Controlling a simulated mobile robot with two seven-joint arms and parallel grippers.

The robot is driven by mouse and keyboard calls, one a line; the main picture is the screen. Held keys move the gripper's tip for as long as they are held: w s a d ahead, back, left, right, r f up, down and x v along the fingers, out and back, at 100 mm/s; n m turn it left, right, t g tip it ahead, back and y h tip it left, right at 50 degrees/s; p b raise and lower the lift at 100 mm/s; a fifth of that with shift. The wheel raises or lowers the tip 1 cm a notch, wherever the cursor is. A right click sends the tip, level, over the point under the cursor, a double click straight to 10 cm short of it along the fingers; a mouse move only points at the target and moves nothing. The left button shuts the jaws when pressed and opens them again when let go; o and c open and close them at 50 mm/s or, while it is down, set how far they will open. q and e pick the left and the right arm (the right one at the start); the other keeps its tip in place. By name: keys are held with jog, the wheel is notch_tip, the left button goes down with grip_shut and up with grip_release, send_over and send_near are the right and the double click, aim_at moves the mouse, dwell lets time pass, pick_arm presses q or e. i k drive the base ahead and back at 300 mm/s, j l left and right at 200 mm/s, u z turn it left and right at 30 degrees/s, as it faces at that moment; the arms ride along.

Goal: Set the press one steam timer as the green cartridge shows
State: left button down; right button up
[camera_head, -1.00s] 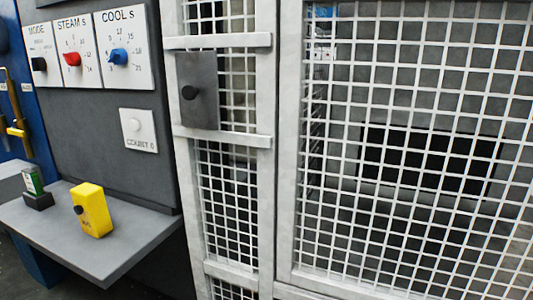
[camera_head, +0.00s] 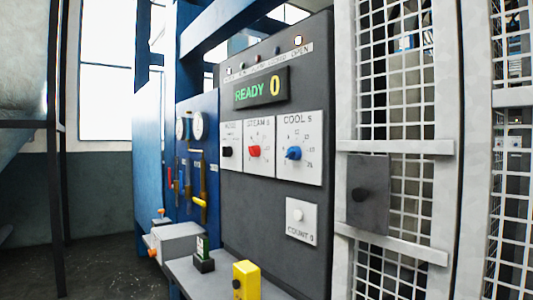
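In the head view, the steam timer is the red knob (camera_head: 254,150) on the white plate marked "STEAM s" (camera_head: 260,136), in the middle of the grey control panel (camera_head: 262,204). The green cartridge (camera_head: 202,246) stands upright in a small dark holder on the grey shelf below the panel; its marks are too small to read. The display (camera_head: 257,91) reads "READY 0". Neither of my grippers shows.
A black mode knob (camera_head: 227,152) and a blue cool knob (camera_head: 293,153) flank the steam knob. A yellow block (camera_head: 246,280) stands on the shelf (camera_head: 217,284). A mesh guard gate (camera_head: 397,147) is at right. Open floor (camera_head: 100,270) lies at left.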

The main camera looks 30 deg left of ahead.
aim_at(254, 151)
jog(key=k+j+u, duration=0.1)
jog(key=j+u, duration=0.3)
jog(key=j, duration=0.5)
jog(key=j+u, duration=0.35)
jog(key=j, duration=0.55)
jog(key=i+j+z, duration=0.6)
jog(key=l, duration=0.1)
